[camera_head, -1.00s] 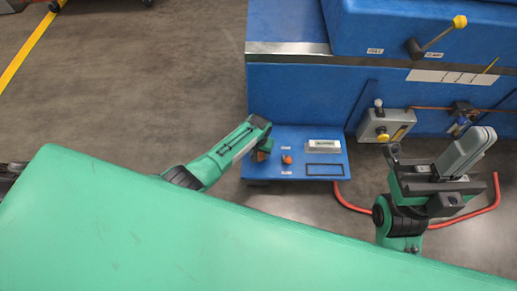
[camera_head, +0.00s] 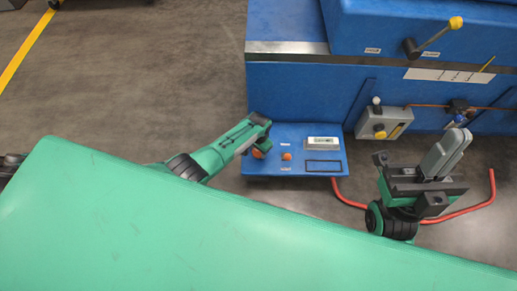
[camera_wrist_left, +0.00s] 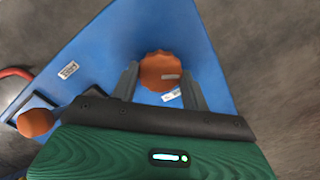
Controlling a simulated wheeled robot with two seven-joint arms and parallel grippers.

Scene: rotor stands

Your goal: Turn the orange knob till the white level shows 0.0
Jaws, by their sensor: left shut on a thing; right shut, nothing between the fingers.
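A fluted orange knob (camera_wrist_left: 160,70) sits between the two fingers of my left gripper (camera_wrist_left: 160,84) in the left wrist view. The gripper is shut on it. In the head view this knob (camera_head: 258,153) shows just below my left gripper (camera_head: 262,142), at the left of a blue shelf (camera_head: 268,131). A second, smaller orange knob (camera_head: 287,156) stands to its right; it also shows in the left wrist view (camera_wrist_left: 35,122). The white level (camera_head: 322,143) lies at the shelf's right; its reading is too small to tell. My right gripper (camera_head: 457,143) is shut and empty.
A blue machine body (camera_head: 300,95) rises behind the shelf. A grey box with a yellow knob (camera_head: 380,131) and a yellow-tipped lever (camera_head: 455,23) are on it. A red hose (camera_head: 345,200) curves along the floor. Open floor (camera_head: 130,80) lies left.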

